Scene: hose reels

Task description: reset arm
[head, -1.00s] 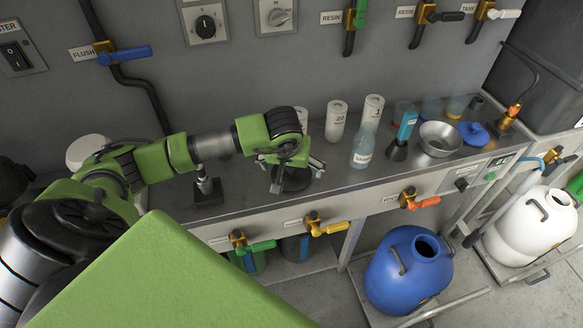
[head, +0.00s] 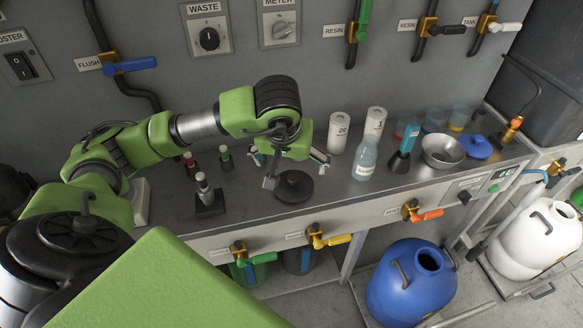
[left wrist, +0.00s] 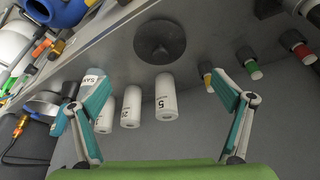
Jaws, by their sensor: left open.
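My left arm comes in from the left in the head view. Its gripper (head: 289,160) hangs above the steel bench (head: 342,192), close to a round black base (head: 293,187). In the left wrist view the two teal fingers of this gripper (left wrist: 162,84) are spread wide with nothing between their tips. The round black base also shows there (left wrist: 160,40), beyond the fingers. White numbered cylinders, such as the one marked 5 (left wrist: 166,97), stand in line with the gap, apart from the fingers. My right gripper is not in view.
A squeeze bottle (head: 365,158), a metal bowl (head: 442,150) and a blue lid (head: 477,147) are on the bench's right. Small capped vials (head: 225,158) and a black stand (head: 207,201) are left. Coloured valve handles (head: 262,247) project from the front edge. A blue drum (head: 410,283) stands below.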

